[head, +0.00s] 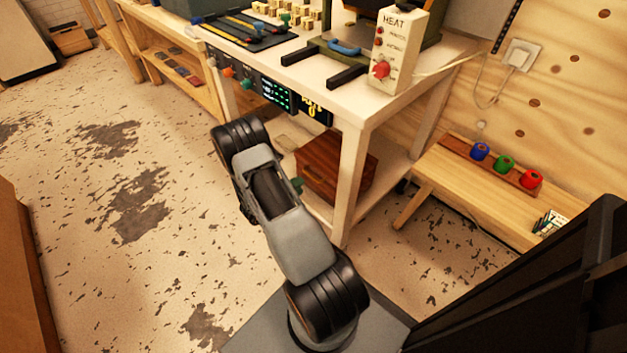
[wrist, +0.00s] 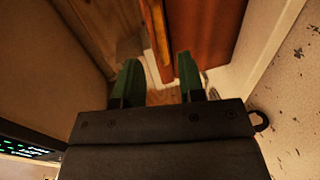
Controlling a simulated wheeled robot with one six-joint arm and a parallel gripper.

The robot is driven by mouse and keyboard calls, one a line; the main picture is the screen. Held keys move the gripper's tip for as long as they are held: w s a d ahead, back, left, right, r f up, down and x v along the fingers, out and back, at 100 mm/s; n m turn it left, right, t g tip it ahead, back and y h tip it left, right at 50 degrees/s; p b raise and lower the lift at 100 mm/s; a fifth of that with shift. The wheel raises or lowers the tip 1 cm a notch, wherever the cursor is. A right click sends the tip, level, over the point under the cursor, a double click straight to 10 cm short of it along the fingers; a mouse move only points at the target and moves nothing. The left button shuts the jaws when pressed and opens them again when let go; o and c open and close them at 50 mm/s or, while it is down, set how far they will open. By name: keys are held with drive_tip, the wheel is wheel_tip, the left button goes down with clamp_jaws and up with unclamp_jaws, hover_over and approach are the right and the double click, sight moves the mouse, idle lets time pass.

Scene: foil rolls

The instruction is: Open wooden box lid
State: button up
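The wooden box (head: 338,169) is reddish brown and sits on the lower shelf of the white workbench, partly hidden behind a bench leg and my arm. In the wrist view the box (wrist: 205,32) shows at the top, beyond my fingertips, with a lighter strip along its left edge. My gripper (wrist: 160,82) has two green fingers spread apart with nothing between them. I cannot tell whether a fingertip touches the box. In the head view only a small green part of my gripper (head: 297,185) shows at the box's left side. The lid's state is unclear.
The white workbench (head: 346,107) stands over the box, and its front leg (head: 350,190) is close to my arm. A heat machine (head: 397,45) is on top. A low wooden bench (head: 480,196) with blue, green and red rolls stands at the right. The floor at left is clear.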

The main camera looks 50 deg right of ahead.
sight(313, 177)
drive_tip(key=b+x, duration=0.1)
drive_tip(key=x, duration=0.7)
drive_tip(key=shift+b, duration=0.35)
drive_tip(key=shift+c, duration=0.4)
clamp_jaws()
